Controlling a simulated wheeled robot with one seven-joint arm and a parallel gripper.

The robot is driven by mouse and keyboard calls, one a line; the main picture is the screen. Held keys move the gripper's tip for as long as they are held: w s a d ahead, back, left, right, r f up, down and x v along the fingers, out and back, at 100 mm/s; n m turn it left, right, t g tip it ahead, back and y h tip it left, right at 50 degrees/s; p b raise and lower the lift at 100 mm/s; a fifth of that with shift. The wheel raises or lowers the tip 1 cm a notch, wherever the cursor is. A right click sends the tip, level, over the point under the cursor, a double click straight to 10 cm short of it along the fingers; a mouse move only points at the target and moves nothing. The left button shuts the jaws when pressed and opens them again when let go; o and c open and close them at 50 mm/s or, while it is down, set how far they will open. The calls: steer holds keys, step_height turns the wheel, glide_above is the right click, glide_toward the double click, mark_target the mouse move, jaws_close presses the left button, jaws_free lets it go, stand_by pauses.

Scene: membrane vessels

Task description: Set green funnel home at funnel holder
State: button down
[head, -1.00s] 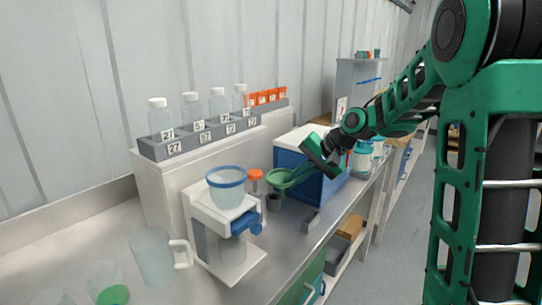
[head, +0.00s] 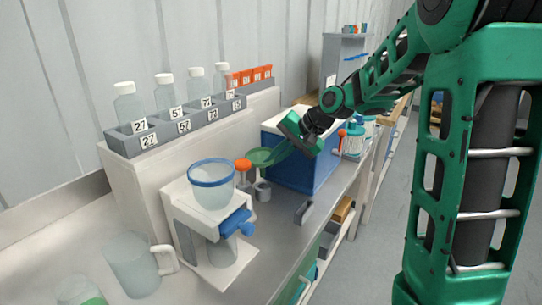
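The green funnel (head: 262,157) is in the air over the bench, at the tip of my gripper (head: 281,148). My gripper comes in from the right and appears shut on the funnel's right side; its fingers are small and partly hidden. A small grey ring-shaped piece (head: 262,191), which looks like the funnel holder, stands on the bench just below the funnel. A gap shows between the funnel and this piece.
An orange-topped piece (head: 243,167) stands close left of the funnel. A white stand with a blue-rimmed vessel (head: 212,186) is nearer. A blue-and-white box (head: 300,160) is behind. A small grey block (head: 304,212) lies near the bench edge.

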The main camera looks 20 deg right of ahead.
steer(key=shift+s+d+f, duration=0.1)
steer(key=shift+f, duration=1.7)
steer(key=shift+s+d+f, duration=0.1)
steer(key=shift+f, duration=1.7)
steer(key=shift+f, duration=0.35)
steer(key=c, duration=1.9)
jaws_free()
steer(key=shift+f, duration=0.1)
steer(key=v, duration=1)
steer(key=shift+r, duration=0.45)
steer(key=shift+s+d, duration=0.1)
